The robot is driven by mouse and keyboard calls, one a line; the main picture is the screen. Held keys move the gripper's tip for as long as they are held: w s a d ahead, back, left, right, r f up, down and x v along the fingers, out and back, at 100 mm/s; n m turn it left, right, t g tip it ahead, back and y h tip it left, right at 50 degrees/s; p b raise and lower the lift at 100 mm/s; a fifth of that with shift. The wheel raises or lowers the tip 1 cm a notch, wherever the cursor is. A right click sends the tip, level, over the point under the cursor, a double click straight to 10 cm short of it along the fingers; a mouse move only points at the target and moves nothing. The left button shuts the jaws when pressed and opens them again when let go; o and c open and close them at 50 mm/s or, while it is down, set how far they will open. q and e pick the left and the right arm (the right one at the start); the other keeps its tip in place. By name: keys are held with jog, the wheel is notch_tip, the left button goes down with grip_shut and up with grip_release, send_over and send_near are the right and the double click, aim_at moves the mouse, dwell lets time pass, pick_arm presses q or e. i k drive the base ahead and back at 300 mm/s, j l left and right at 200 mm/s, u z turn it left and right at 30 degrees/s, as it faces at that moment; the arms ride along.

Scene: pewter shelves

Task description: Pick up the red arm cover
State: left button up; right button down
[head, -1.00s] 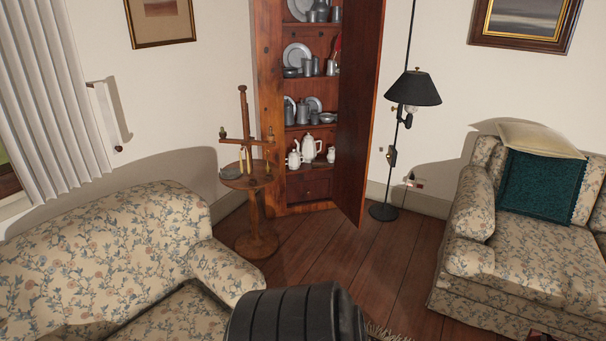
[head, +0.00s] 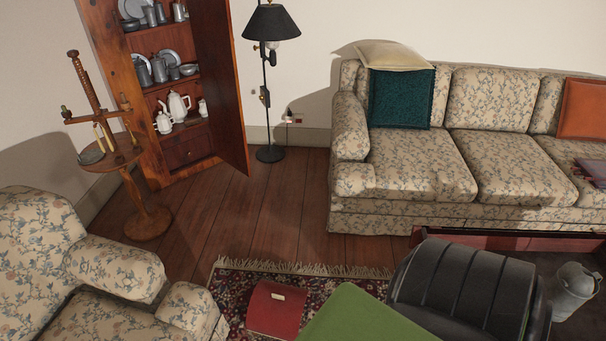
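A red piece with a curved side and a small pale patch (head: 273,310) lies on the patterned rug at the bottom of the head view. It is the only plainly red loose thing low in view, but I cannot tell for sure that it is the arm cover. Its lower edge is cut off by the frame. Neither of my grippers shows in the view.
A patterned rug (head: 240,284) lies on the wooden floor. A green flat thing (head: 362,318) is right of the red piece. A floral armchair (head: 110,265) stands left, a floral sofa (head: 415,160) at the back. A grey pitcher (head: 574,290) stands far right. Bare floor (head: 270,220) is clear in the middle.

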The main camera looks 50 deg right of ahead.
aim_at(275, 309)
jog(key=z, duration=1.35)
